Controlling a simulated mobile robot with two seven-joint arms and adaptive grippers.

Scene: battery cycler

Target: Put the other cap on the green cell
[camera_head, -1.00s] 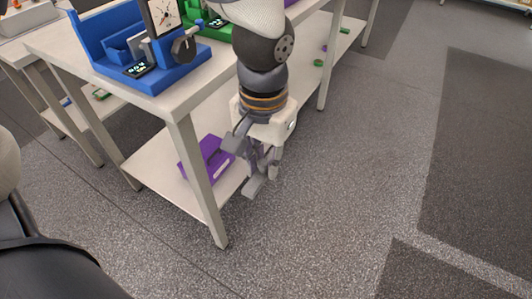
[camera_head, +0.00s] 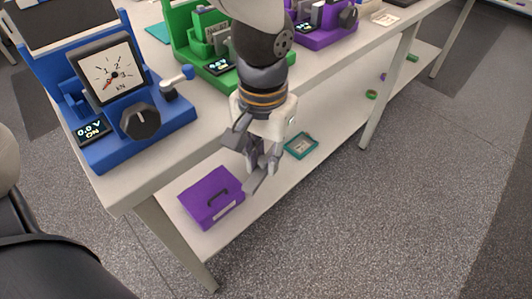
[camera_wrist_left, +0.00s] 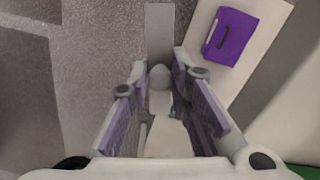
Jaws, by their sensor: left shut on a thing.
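My left gripper (camera_head: 258,178) hangs in front of the table edge, pointing down, above the lower shelf. In the left wrist view its fingers close on a small pale rounded thing (camera_wrist_left: 160,78), which may be a cap. The fingers hide part of it, and I cannot tell for sure what it is. I cannot make out the green cell or another cap in these views. The green device (camera_head: 205,50) stands on the table behind my left arm, which partly covers it. My right gripper is not in view.
A blue device (camera_head: 165,115) with a dial stands at the near table end, a purple device (camera_head: 325,35) farther along. A purple case (camera_head: 205,210) and teal-framed tray (camera_head: 300,146) are on the lower shelf (camera_head: 250,215). The floor (camera_head: 400,210) at right is clear.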

